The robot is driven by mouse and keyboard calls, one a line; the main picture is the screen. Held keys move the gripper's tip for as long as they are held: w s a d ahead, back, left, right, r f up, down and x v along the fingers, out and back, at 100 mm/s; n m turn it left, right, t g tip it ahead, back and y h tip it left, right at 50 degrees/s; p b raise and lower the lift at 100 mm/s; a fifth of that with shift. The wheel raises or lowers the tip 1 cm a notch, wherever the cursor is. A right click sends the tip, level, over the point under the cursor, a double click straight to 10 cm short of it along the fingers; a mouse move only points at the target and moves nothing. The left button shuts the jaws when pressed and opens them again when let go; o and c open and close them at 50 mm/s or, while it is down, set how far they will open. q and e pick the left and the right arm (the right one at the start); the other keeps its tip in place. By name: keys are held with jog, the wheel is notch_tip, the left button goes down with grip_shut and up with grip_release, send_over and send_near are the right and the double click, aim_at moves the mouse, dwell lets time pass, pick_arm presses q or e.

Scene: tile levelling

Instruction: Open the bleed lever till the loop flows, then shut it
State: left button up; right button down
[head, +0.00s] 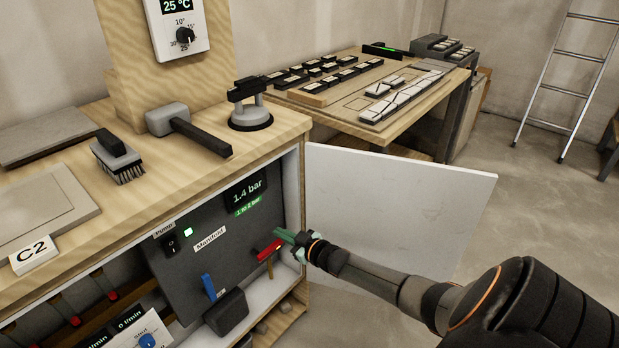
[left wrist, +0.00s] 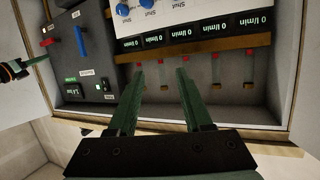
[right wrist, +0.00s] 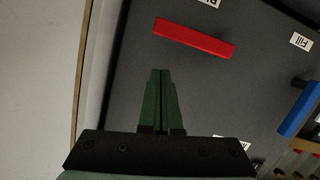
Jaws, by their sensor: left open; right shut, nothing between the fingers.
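The red lever (head: 268,250) is on the dark manifold panel (head: 180,270) inside the open cabinet. It also shows in the right wrist view (right wrist: 195,38), lying slightly slanted beside a cut-off label. My right gripper (head: 284,237) is shut and empty, its fingertips pointing at the panel just short of the lever; I cannot tell whether they touch it. A blue lever (head: 208,287) sits lower left, by a "Fill" label (right wrist: 301,41). The pressure display (head: 246,190) reads 1.4 bar. The flow displays (left wrist: 173,37) read 0 l/min. My left gripper (left wrist: 160,70) is open and empty before the cabinet.
The white cabinet door (head: 400,205) stands open to the right, behind my right arm. A green lamp (head: 188,232) glows by the pump switch (head: 171,245). A mallet (head: 168,118), brush (head: 118,160) and suction cup (head: 250,115) rest on the worktop. Several red-tipped loop fittings (left wrist: 190,58) line the cabinet.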

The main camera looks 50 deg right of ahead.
pick_arm(q)
jog(key=s+f+n+g+p, duration=0.1)
jog(key=s+f+g+p, duration=0.3)
jog(key=s+f+g, duration=0.1)
jog(key=shift+s+d+f+y, duration=0.4)
jog(key=shift+s+f, duration=0.25)
jog(key=shift+f, duration=0.75)
pick_arm(e)
jog(key=v, duration=1)
jog(key=shift+d+r, duration=0.3)
